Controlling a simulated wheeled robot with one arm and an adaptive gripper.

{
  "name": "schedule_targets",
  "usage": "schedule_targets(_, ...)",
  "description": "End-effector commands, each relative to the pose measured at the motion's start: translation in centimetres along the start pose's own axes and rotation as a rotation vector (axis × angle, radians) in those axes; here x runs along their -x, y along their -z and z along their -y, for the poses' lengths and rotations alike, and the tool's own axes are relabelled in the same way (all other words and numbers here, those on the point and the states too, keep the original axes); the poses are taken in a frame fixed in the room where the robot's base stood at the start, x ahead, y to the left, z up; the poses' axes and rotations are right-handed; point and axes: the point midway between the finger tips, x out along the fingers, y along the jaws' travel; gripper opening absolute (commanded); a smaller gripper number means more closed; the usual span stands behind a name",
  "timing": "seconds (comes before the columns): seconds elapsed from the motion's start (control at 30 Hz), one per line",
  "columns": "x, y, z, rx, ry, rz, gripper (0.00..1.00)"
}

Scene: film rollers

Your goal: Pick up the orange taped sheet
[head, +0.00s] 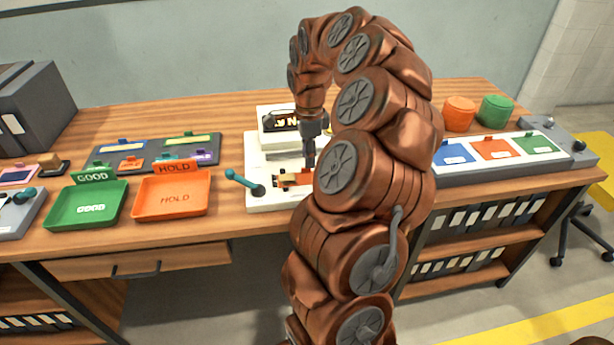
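A small orange piece with a tan strip (287,181) lies on the white machine's base, and I take it for the orange taped sheet. My gripper (306,172) points down at its right end. The fingertips are small and dark here, so I cannot tell whether they touch the sheet or are open or shut. My arm hides the machine's right side. Other orange pieces show: a small tabbed one (131,163) on the dark board and a flat tabbed panel (495,149) on the right-hand tray.
The white machine (258,150) has a teal-knobbed lever (243,181) at its left. A green GOOD tray (88,206) and an orange HOLD tray (172,196) stand left of it. Orange (459,112) and green (495,110) rollers stand back right. Bare wood lies between trays and machine.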

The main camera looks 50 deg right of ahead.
Motion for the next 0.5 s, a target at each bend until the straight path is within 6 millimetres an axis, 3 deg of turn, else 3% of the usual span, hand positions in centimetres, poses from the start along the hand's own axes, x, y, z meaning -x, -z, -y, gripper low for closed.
schedule_targets(0.23, -3.1, -0.1, 0.1, 0.003, -0.005, 0.001, 0.36)
schedule_targets(0.5, -3.5, -0.1, 0.2, 0.003, -0.002, 0.0, 0.36)
